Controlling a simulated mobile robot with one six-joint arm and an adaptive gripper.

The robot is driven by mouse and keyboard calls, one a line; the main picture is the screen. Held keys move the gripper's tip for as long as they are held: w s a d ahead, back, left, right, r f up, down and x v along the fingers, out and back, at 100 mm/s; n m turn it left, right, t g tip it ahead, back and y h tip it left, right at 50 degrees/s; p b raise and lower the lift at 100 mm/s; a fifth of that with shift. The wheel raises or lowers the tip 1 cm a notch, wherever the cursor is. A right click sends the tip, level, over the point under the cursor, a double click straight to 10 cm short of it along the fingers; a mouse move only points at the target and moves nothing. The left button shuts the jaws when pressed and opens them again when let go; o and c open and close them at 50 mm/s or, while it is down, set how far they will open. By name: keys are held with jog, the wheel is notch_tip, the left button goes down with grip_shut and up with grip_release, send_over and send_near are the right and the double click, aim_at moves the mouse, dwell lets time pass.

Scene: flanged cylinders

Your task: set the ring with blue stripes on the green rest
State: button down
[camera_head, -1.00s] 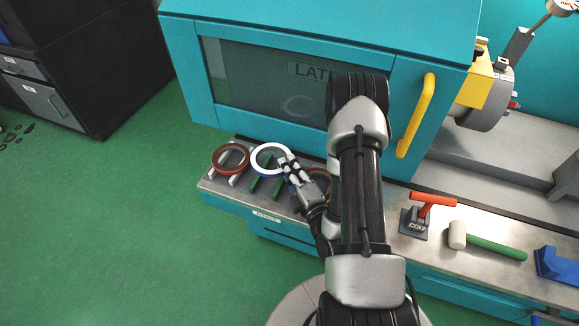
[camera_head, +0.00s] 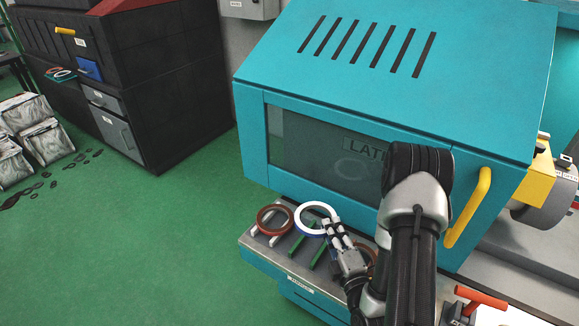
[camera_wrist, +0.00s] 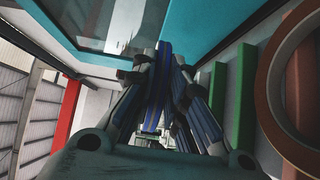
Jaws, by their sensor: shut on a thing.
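The ring with blue stripes (camera_head: 315,219) is white on its face with blue on its lower side. My gripper (camera_head: 333,226) is shut on its near right edge; in the wrist view its blue-striped edge (camera_wrist: 155,85) sits between the fingers. The green rest (camera_head: 297,244) is a pair of green bars on the steel shelf. The ring shows over the far end of these bars, and I cannot tell whether it touches them. The green bars also show at the right in the wrist view (camera_wrist: 242,90), beside the fingers.
A brown ring (camera_head: 275,220) lies on pale bars just left of the held ring. Another brown ring (camera_head: 371,262) is partly hidden behind my gripper. The teal lathe (camera_head: 330,145) with a yellow handle (camera_head: 468,208) rises behind the shelf. A red-handled tool (camera_head: 480,297) stands at right.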

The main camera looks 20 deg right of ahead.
aim_at(301, 229)
jog(key=shift+r, duration=0.1)
jog(key=a+n+y, duration=0.1)
jog(key=a+y, duration=0.1)
jog(key=w+a+r+n+y, duration=0.1)
jog(key=a+y, duration=0.1)
jog(key=a, duration=0.1)
jog(key=w+a+r+n+y, duration=0.1)
jog(key=a+y, duration=0.1)
jog(key=a, duration=0.1)
jog(key=shift+w+a+n, duration=0.1)
jog(key=shift+w+n, duration=0.15)
jog(key=shift+n, duration=0.05)
jog(key=a+r+n+g+y, duration=0.1)
jog(key=a+n+g+y, duration=0.1)
jog(key=a, duration=0.4)
jog(key=n+y, duration=0.1)
jog(key=y, duration=0.1)
jog(key=shift+s+y, duration=0.15)
jog(key=shift+y, duration=0.15)
